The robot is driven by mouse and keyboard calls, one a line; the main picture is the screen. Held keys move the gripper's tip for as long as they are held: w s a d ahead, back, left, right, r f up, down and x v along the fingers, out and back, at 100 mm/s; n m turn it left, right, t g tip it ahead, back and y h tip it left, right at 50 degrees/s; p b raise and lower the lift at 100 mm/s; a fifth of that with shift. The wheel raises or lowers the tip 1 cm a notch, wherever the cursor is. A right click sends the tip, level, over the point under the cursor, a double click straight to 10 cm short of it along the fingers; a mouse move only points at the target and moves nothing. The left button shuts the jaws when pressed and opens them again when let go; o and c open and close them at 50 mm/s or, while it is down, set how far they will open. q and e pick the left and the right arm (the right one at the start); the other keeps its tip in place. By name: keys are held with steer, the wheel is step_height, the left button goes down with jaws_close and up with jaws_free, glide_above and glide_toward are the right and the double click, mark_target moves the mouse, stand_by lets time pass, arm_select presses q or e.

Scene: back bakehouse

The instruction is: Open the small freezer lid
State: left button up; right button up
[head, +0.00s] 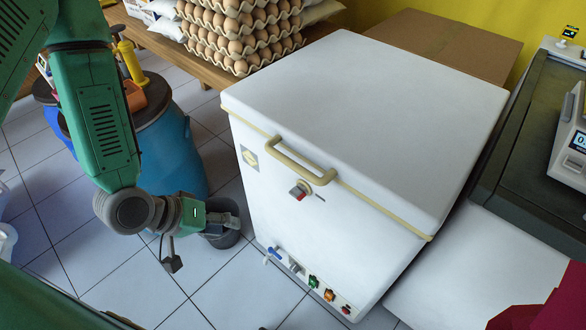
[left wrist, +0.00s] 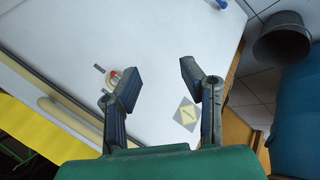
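The small white freezer (head: 300,235) stands in the middle of the head view. Its white lid (head: 380,120) lies shut, with a cream strip along the seam. A cream bar handle (head: 302,163) is on the lid's front edge, with a red-and-grey lock (head: 299,191) just below. My left gripper (head: 228,214) is left of the freezer's front, lower than the handle and apart from it. In the left wrist view my left gripper (left wrist: 157,80) is open and empty, facing the front panel; the handle (left wrist: 62,112) shows at left. My right gripper is not in view.
A blue barrel (head: 170,150) stands left of the freezer, near a grey bucket (head: 222,236). Egg trays (head: 240,35) sit on a wooden table behind. A dark counter with a scale (head: 570,140) is at right. Tiled floor is free in front.

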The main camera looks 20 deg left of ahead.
arm_select(q)
steer(key=w+r+n+t+h+b, duration=0.2)
steer(key=w+r+n+t+h, duration=0.15)
steer(key=r, duration=0.25)
steer(key=n+t+h, duration=0.2)
steer(key=h, duration=0.1)
glide_toward(288, 165)
steer(key=shift+m+y, duration=0.25)
steer(key=b+x, duration=0.4)
steer(key=x, duration=0.7)
steer(key=shift+d+r, duration=0.1)
steer(key=shift+c, duration=0.5)
jaws_close()
